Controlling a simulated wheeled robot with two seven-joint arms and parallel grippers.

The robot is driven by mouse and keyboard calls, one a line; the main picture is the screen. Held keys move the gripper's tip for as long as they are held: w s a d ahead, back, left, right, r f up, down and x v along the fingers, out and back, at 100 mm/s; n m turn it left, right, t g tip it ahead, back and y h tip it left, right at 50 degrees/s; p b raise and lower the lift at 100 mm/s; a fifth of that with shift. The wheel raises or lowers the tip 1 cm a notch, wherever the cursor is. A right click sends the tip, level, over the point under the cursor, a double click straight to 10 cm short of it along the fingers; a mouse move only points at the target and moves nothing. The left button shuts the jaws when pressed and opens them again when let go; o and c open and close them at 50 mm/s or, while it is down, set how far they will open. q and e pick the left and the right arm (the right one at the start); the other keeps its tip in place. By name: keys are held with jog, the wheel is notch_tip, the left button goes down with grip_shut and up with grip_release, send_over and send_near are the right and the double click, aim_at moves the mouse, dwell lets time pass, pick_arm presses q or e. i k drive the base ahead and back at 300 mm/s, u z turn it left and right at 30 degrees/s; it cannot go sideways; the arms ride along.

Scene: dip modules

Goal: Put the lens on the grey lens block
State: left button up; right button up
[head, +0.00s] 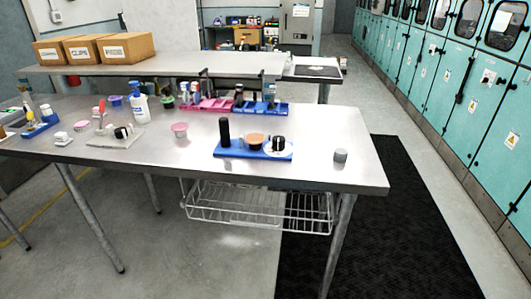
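A small grey cylinder (340,156), which looks like the grey lens block, stands upright near the right end of the steel table. To its left is a blue tray (234,153). The tray holds a tall black cylinder (224,132), an amber round piece (255,139) and a dark round piece (279,144) beside or on a white disc (287,152). The lens is too small to identify for sure; the amber piece may be it. Neither of my grippers shows in this view.
The steel table (370,176) is bare around the grey cylinder. A pink cup (180,129), a white pump bottle (140,108), a pink rack (211,106) and a blue rack (262,108) stand left and behind. A wire basket (260,207) hangs below. Cardboard boxes (126,47) stand behind.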

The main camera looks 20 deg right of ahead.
aim_at(341, 151)
jog(key=u, duration=0.7)
jog(key=i, duration=1.2)
jog(key=z, duration=0.35)
